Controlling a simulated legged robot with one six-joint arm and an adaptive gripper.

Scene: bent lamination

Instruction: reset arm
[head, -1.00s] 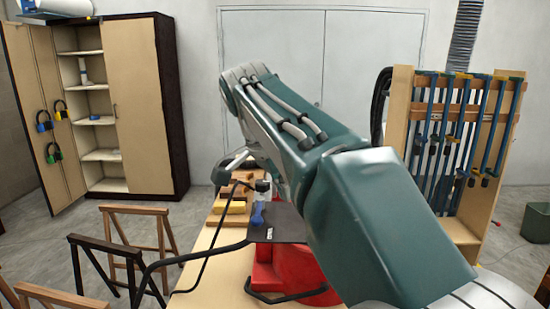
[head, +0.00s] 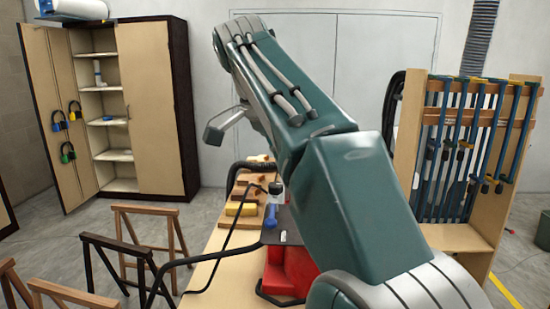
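My green arm (head: 345,190) rises from the bottom right and bends at a grey joint near the top middle. A grey piece with a dark tip juts out left of the arm; it looks like part of my gripper (head: 222,127). The rest of the gripper is hidden behind the arm, so its opening and anything in it cannot be made out. This piece shows above the far end of the workbench (head: 215,270), apart from the things on it.
On the bench are a yellow block (head: 240,209), wooden pieces, a blue item (head: 271,216) and a red machine (head: 290,272) with a black hose. Sawhorses (head: 120,260) stand left. An open cabinet (head: 150,110) is behind; a clamp rack (head: 465,165) stands right.

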